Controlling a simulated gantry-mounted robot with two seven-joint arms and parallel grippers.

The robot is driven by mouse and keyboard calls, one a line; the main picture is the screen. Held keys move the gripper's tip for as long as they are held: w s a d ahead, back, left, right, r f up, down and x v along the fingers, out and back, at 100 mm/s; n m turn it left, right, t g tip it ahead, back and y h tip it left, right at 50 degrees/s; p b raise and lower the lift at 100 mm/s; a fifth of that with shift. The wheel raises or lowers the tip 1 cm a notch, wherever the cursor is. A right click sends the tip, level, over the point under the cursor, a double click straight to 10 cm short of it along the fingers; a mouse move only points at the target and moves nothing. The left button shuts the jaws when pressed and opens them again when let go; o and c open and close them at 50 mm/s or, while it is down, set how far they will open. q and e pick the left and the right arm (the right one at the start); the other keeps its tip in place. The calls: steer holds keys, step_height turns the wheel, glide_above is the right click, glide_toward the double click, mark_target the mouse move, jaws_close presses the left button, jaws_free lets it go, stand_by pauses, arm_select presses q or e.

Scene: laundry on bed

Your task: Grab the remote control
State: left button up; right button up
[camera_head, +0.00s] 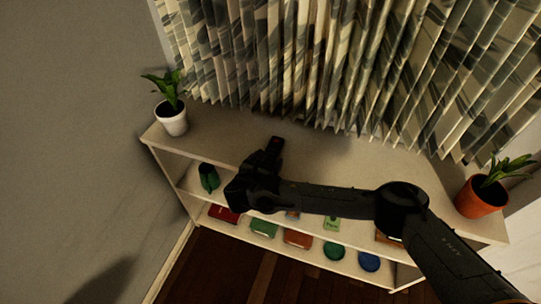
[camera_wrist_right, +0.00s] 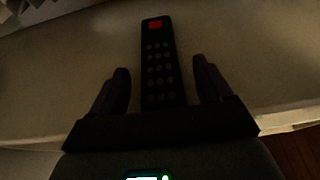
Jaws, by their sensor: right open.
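The remote control (camera_wrist_right: 160,65) is dark with a red button at its far end and rows of round grey buttons. It lies on the shelf top, and in the right wrist view it runs lengthwise between the two fingers of my right gripper (camera_wrist_right: 163,82). The fingers are apart, with a gap on each side of the remote. In the head view my right gripper (camera_head: 272,150) is over the shelf top, and the remote is hard to tell from the dark gripper there. The near end of the remote is hidden by the gripper. My left gripper is not in view.
The pale shelf unit (camera_head: 215,135) carries a plant in a white pot (camera_head: 172,120) at left and one in an orange pot (camera_head: 480,198) at right. Pleated curtains (camera_head: 330,60) hang behind. Several small items lie on the lower shelves. The shelf top around the gripper is clear.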

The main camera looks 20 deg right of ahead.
steer(key=shift+c, duration=0.4)
steer(key=c, duration=1)
steer(key=shift+r, duration=0.1)
